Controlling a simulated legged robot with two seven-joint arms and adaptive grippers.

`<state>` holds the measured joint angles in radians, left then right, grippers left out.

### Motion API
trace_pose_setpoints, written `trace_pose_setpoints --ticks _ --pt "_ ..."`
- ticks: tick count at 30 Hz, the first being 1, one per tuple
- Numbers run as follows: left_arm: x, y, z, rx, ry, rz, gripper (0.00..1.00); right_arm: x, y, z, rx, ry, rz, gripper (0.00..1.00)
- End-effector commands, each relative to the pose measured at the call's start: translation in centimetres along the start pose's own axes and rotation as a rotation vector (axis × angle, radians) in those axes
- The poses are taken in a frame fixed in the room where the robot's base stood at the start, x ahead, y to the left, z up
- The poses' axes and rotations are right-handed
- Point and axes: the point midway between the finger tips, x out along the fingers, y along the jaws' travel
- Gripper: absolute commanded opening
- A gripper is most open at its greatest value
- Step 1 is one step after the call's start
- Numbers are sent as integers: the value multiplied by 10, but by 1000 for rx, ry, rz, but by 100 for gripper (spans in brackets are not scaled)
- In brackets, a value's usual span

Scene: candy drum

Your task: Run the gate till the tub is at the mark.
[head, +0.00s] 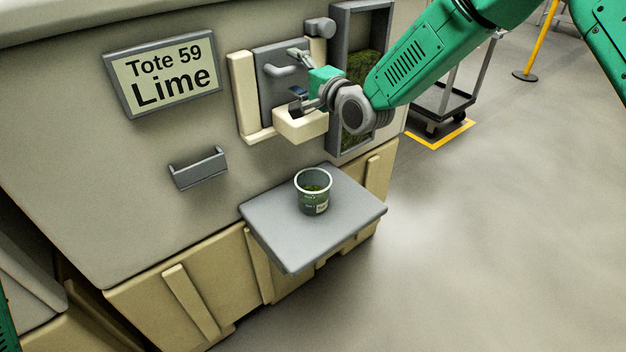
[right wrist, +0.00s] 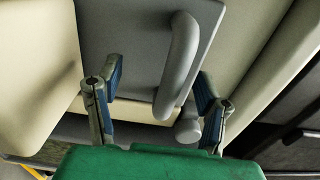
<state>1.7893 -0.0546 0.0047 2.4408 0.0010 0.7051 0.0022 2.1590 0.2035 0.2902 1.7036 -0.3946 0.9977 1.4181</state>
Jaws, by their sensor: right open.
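The grey gate plate (head: 272,95) has a bar handle (head: 279,71) and sits between cream rails above a cream spout (head: 298,128). My right gripper (head: 300,74) is open at the handle. In the right wrist view the handle (right wrist: 181,62) shows between the two spread fingers (right wrist: 158,95), with a gap on each side. The tub (head: 313,207) stands upright on a grey shelf (head: 265,222) below the spout. Some green candy shows inside it, below the rim. Its label markings are too small to read. My left gripper is out of view.
A sign (head: 164,76) reads "Tote 59 Lime". A window (head: 337,90) right of the gate shows green contents. An empty grey holder (head: 199,169) is on the panel at left.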

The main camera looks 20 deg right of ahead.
Motion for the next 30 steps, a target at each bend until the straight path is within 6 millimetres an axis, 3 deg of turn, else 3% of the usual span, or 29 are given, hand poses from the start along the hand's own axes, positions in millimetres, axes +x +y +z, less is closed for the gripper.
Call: trace_pose_setpoints --ticks 5,22,30 --pt "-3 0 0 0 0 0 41 -10 -2 -1 1 1 -2 62" --pt "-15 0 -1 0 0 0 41 -79 -1 0 1 0 -1 62" --pt "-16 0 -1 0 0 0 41 -90 -1 0 0 1 -3 62"
